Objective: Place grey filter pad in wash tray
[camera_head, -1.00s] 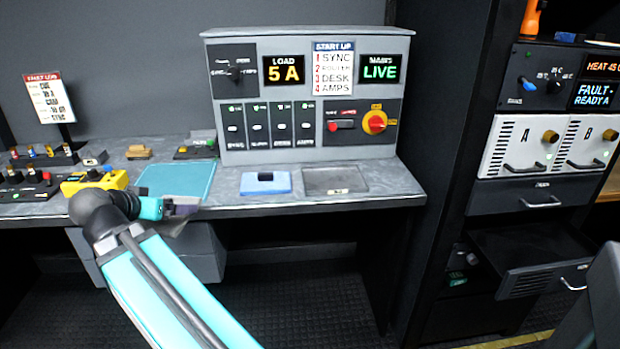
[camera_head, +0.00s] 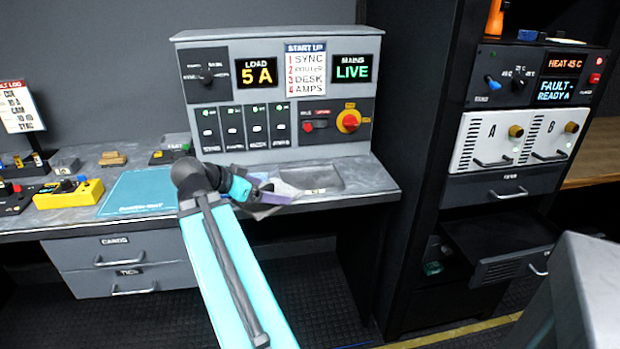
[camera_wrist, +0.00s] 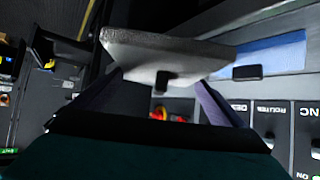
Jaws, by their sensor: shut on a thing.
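My gripper (camera_head: 277,190) is over the front edge of the grey counter, left of a shallow grey tray (camera_head: 325,177) with a small label too small to read. In the wrist view my gripper (camera_wrist: 160,80) is shut on the grey filter pad (camera_wrist: 165,50), a light grey slab with a black tab, held tilted between the fingers. A blue pad (camera_wrist: 275,52) with a black tab shows beyond it in the wrist view. In the head view my arm hides the blue pad.
The control console (camera_head: 280,95) stands behind the tray. A teal mat (camera_head: 140,192) and a yellow box (camera_head: 68,193) lie to the left. A dark rack (camera_head: 510,190) stands right, with an open drawer (camera_head: 505,262) low down. The floor before the counter is clear.

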